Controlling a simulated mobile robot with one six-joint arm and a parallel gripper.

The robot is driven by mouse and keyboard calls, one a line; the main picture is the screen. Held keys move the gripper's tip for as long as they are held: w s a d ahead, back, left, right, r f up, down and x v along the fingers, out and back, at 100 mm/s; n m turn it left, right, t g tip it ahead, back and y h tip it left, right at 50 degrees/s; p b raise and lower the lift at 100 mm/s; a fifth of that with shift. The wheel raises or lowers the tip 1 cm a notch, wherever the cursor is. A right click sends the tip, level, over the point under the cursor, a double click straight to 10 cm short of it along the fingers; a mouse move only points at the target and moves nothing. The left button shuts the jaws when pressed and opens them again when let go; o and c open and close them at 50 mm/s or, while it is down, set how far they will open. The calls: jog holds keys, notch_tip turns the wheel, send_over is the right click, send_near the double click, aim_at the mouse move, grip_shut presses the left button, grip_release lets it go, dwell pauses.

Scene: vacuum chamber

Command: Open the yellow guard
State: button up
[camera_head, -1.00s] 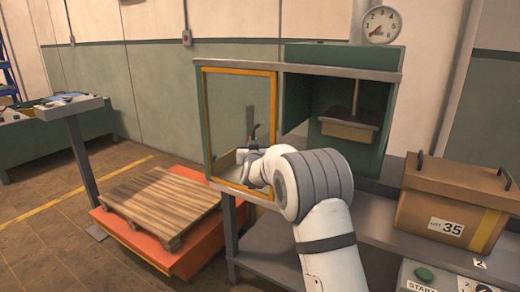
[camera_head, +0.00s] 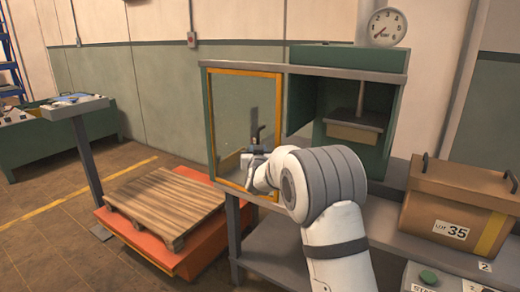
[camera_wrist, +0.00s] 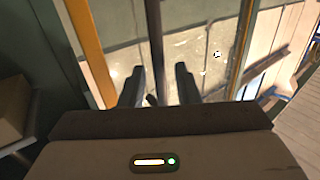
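The yellow guard (camera_head: 211,130) is a clear panel in a yellow frame at the left front of the green press housing. The bay with the press plate (camera_head: 355,132) shows uncovered to its right. A dark upright handle (camera_head: 254,122) stands at the panel. My gripper (camera_head: 250,158) is at the handle's lower part, in front of the panel. In the wrist view my gripper (camera_wrist: 160,85) has its two dark fingers apart, with the dark handle bar (camera_wrist: 154,45) between them. I cannot tell whether either finger touches it. The guard's yellow edge (camera_wrist: 88,50) is at left there.
A grey bench (camera_head: 285,250) runs under the housing. A brown box marked 35 (camera_head: 455,205) and a start-button panel (camera_head: 428,277) are at right. A wooden pallet on an orange platform (camera_head: 165,205) stands at left. A gauge (camera_head: 387,27) sits on top.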

jog(key=s, duration=0.5)
jog(key=shift+s, duration=0.1)
jog(key=s+d+r+g+p, duration=0.1)
jog(key=s+d+g+p, duration=0.3)
jog(key=s, duration=1.1)
jog(key=s+d+r+g+p, duration=0.2)
jog(key=s+d+g+p, duration=0.2)
jog(key=s, duration=1.2)
jog(key=s+d+r+g+p, duration=0.2)
jog(key=s+d+g+p, duration=0.3)
jog(key=s, duration=1.1)
jog(key=shift+g, duration=1.2)
jog(key=shift+w+d, duration=0.1)
jog(key=shift+d, duration=0.05)
